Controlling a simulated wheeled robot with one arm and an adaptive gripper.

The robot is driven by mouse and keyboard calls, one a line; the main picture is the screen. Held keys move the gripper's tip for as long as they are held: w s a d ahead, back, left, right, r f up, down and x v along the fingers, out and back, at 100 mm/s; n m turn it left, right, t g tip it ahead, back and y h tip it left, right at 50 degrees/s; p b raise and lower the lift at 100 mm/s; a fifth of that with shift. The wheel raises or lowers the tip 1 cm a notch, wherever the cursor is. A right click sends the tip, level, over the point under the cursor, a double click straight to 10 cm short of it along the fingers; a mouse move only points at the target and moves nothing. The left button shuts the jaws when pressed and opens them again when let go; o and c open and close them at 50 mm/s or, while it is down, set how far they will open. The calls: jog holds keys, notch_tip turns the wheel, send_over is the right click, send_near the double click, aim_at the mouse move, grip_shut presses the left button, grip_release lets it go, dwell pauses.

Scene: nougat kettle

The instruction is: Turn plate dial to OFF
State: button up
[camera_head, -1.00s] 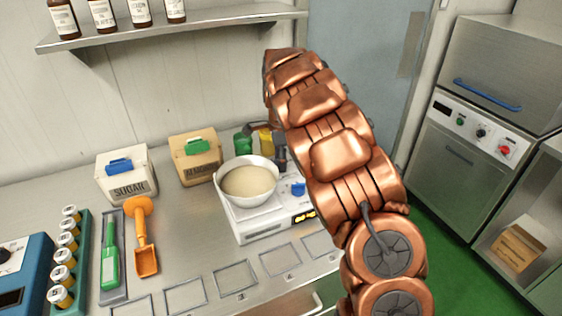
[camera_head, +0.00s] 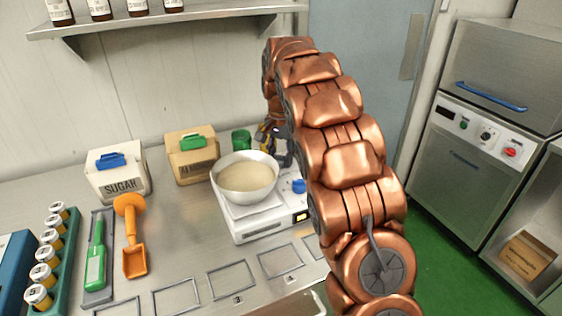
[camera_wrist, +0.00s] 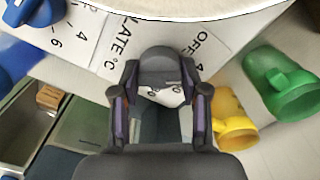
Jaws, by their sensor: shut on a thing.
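The plate dial (camera_wrist: 160,62) looks like a dark grey rounded knob in the wrist view, beside the printed words PLATE °C and OFF. My gripper (camera_wrist: 160,84) has a finger on each side of it and is shut on it. The fingers hide part of the dial and its scale, so I cannot read its setting. In the head view my gripper (camera_head: 272,140) is at the back right of the white hotplate (camera_head: 268,226), partly hidden by my arm.
A blue dial (camera_head: 299,186) sits on the hotplate's near right side. A green cup (camera_head: 241,140) stands behind the bowl; a yellow cup (camera_wrist: 234,120) shows in the wrist view. A sugar box (camera_head: 118,176) and an orange scoop (camera_head: 131,240) are to the left.

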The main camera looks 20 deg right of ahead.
aim_at(280, 156)
jog(key=n+b, duration=0.1)
jog(key=n, duration=0.1)
jog(key=shift+f+n, duration=0.15)
jog(key=shift+n, duration=0.25)
jog(key=shift+n+b, duration=0.55)
jog(key=shift+n, duration=1.05)
jog(key=o, duration=1.1)
jog(key=shift+r, duration=0.3)
jog(key=shift+r, duration=3.6)
jog(key=shift+a, duration=0.1)
